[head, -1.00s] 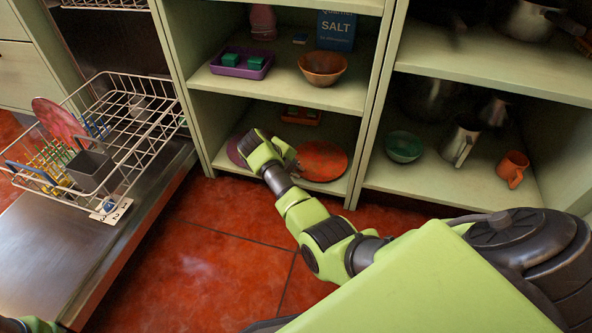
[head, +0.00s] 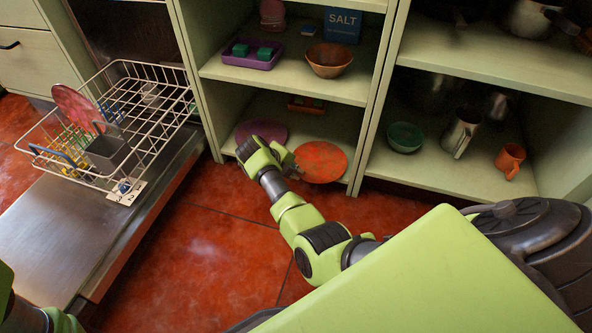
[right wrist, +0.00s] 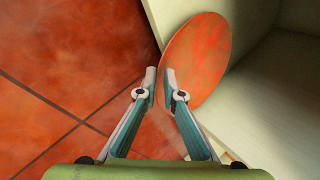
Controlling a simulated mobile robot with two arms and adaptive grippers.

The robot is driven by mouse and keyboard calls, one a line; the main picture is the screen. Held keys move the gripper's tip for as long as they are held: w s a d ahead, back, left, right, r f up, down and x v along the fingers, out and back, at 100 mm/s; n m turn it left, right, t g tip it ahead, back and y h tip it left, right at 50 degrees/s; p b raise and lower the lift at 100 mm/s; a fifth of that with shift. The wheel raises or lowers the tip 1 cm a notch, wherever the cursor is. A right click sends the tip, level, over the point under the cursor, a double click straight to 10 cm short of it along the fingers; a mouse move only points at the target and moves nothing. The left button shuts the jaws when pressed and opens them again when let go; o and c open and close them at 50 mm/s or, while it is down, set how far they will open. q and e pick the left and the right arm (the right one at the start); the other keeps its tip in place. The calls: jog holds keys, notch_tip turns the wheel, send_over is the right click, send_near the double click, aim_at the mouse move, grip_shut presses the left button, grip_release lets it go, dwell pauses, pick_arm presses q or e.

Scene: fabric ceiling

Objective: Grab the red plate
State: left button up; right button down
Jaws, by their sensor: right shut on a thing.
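The red plate (head: 321,162) is orange-red and round, at the front of the lower shelf in the head view. It overlaps the shelf's front edge there and also shows in the right wrist view (right wrist: 198,62). My right gripper (head: 291,166) is at its left side. In the right wrist view the plate's rim lies between the fingertips (right wrist: 160,82), and the gripper is shut on it. My left gripper is not in view; only a bit of my left arm shows at the lower left.
A purple plate (head: 262,131) lies left of the red plate, partly behind my right gripper. A dish rack (head: 150,137) with a pinkish-red plate (head: 75,106) stands at left. A green bowl (head: 404,137) and an orange mug (head: 509,160) sit at right. The floor in front is clear.

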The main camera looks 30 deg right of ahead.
jog(key=shift+s+a+f, duration=0.1)
jog(key=shift+f, duration=0.1)
jog(key=c, duration=2.1)
grip_release()
notch_tip(320, 180, up, 10)
jog(key=shift+c, duration=0.6)
